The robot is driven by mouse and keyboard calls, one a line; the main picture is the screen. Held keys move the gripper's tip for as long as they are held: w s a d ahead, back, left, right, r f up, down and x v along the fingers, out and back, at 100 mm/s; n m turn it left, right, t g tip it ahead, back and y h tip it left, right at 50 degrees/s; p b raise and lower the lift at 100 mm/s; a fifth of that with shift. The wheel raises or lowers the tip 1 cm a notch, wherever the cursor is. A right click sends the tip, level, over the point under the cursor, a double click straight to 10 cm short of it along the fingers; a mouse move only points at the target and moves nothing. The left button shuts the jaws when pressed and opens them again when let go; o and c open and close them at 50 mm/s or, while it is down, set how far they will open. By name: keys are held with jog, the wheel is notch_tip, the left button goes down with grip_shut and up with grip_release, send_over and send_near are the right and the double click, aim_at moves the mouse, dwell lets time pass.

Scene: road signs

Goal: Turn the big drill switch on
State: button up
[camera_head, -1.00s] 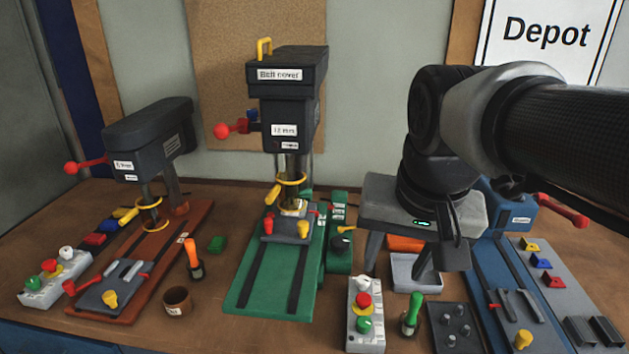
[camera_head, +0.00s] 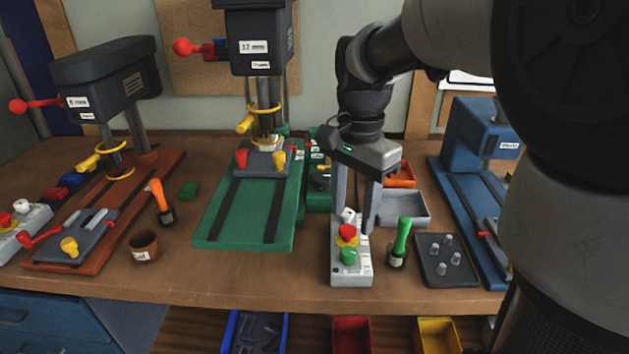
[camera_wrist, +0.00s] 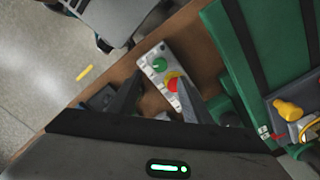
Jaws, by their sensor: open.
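The big drill (camera_head: 250,55) stands at the back middle, with a "12 mm" label and a green base (camera_head: 240,228). A grey control box (camera_head: 351,275) lies in front and to the right of that base. It carries a white knob (camera_head: 348,215), a red button on yellow (camera_head: 348,233) and a green button (camera_head: 348,256). My gripper (camera_head: 360,212) is open, pointing down over the rear part of the box, partly hiding it. In the wrist view, the green button (camera_wrist: 159,64) and red button (camera_wrist: 173,82) show between the fingers. I cannot tell whether they touch the box.
A green-handled tool (camera_head: 400,245) stands close right of the box, beside a dark pegged tray (camera_head: 430,273). A grey tray (camera_head: 405,209) lies behind. A smaller drill (camera_head: 110,85) on a red-brown base is left, a blue machine (camera_head: 475,140) right. Bare bench lies left of the box.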

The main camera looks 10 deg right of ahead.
aim_at(349, 250)
notch_tip(349, 250, down, 9)
jog(key=shift+b, duration=0.8)
jog(key=c, duration=1.1)
jog(key=shift+o, duration=0.2)
jog(key=n+p, duration=0.2)
jog(key=n, duration=0.3)
jog(key=shift+r+n+p, duration=0.15)
jog(key=shift+n+p, duration=0.15)
jog(key=shift+p, duration=0.05)
jog(key=n+p, duration=0.2)
jog(key=n, duration=0.4)
jog(key=shift+n, duration=0.3)
